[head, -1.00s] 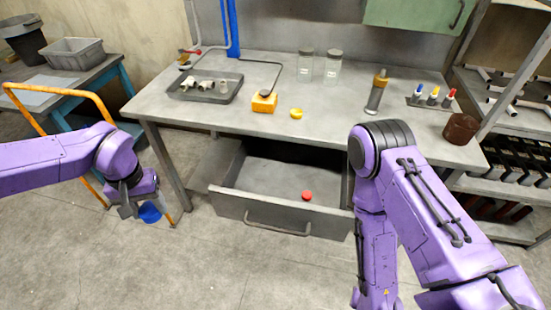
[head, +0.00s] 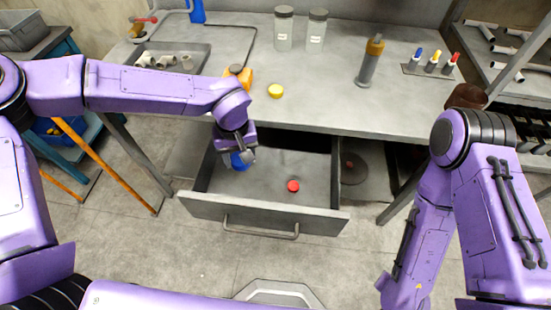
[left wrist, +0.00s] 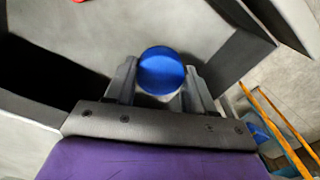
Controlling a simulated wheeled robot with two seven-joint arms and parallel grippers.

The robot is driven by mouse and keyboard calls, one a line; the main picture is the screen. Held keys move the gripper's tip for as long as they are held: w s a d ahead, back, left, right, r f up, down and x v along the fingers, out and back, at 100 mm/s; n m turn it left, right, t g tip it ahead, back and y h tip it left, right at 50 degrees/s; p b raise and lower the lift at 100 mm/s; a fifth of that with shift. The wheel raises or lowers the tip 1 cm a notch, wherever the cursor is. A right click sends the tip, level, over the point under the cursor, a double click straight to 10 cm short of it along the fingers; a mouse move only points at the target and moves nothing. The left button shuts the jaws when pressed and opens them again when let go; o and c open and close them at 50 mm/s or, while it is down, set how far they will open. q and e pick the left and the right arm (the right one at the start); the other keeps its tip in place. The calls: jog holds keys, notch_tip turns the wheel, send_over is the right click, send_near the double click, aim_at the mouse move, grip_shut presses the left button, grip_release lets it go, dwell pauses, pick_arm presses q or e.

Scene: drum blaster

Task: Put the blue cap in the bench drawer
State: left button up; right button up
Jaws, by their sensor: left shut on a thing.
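The blue cap (head: 238,161) is held by my left gripper (head: 240,152), at the left side of the open bench drawer (head: 240,209) in the head view. In the left wrist view the blue cap (left wrist: 162,71) sits between the two fingers of my left gripper (left wrist: 160,88), which are shut on it. The drawer's grey walls and floor show around it. A red cap (head: 293,185) lies on the drawer floor to the right of the gripper. My right arm stands at the right of the head view; its gripper is out of the picture.
The workbench (head: 320,93) is above and behind the drawer. It bears a yellow cap (head: 275,90), two jars (head: 284,29), a tray of fittings (head: 160,75), and an orange-topped cylinder (head: 370,60). The drawer's right half is clear around the red cap.

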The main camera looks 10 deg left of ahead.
aim_at(246, 182)
pick_arm(q)
jog(key=f, duration=1)
jog(key=shift+d+b, duration=0.25)
jog(key=shift+b, duration=0.05)
jog(key=shift+f, duration=0.1)
jog(key=o, duration=1)
notch_tip(246, 182, up, 12)
jog(key=shift+r+p, duration=0.2)
jog(key=shift+p, duration=0.4)
